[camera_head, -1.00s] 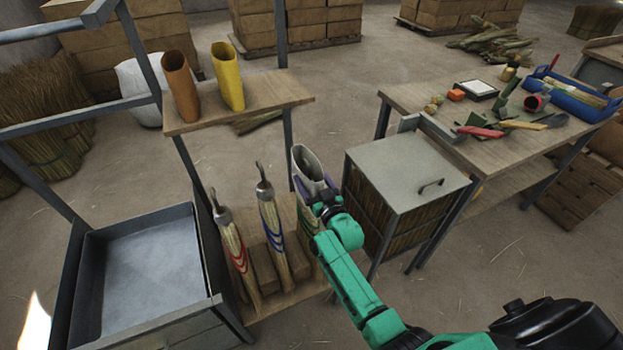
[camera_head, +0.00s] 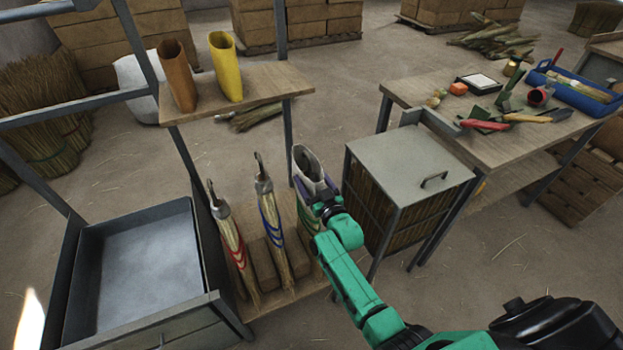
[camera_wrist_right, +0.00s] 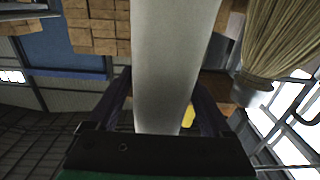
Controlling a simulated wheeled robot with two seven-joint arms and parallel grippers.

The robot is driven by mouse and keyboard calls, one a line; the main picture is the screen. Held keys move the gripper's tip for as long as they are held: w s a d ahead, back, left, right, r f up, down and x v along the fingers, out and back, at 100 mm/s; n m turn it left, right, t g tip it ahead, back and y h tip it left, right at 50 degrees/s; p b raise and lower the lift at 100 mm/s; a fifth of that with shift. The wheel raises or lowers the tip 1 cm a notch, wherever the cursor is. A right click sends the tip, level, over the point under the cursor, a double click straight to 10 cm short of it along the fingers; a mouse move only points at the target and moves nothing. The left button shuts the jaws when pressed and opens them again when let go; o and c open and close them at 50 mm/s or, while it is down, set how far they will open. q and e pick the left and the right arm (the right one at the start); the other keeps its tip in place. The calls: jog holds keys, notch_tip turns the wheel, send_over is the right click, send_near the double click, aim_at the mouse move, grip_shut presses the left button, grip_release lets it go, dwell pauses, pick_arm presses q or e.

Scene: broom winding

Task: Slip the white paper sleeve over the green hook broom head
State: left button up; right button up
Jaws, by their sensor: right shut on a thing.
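The white paper sleeve (camera_head: 307,163) stands nearly upright at the right end of the low wooden rack. My right gripper (camera_head: 325,200) is shut on it from the right. The wrist view shows the sleeve (camera_wrist_right: 175,65) between the two fingers. The green-wound broom head (camera_head: 306,217) shows only in part, directly below the sleeve. Its hook is hidden, and I cannot tell how far the sleeve is around it. To its left stand a blue-wound broom head (camera_head: 269,215) and a red-wound one (camera_head: 229,235), both with bare metal hooks. My left gripper is out of view.
A brown sleeve (camera_head: 177,75) and a yellow sleeve (camera_head: 226,67) stand on the upper shelf (camera_head: 262,95). A grey-topped cabinet (camera_head: 405,165) is close right of my gripper. A grey tray (camera_head: 145,265) lies left. A workbench (camera_head: 420,95) with tools stands at right.

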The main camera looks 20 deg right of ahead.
notch_tip(320, 180, down, 11)
jog(key=b, duration=0.9)
jog(key=shift+r, duration=0.2)
dwell(0.6)
notch_tip(320, 180, down, 10)
jog(key=b, duration=0.9)
jog(key=shift+f, duration=0.35)
dwell(1.2)
jog(key=shift+b, duration=0.3)
jog(key=shift+f+b, duration=0.7)
jog(key=shift+f, duration=0.15)
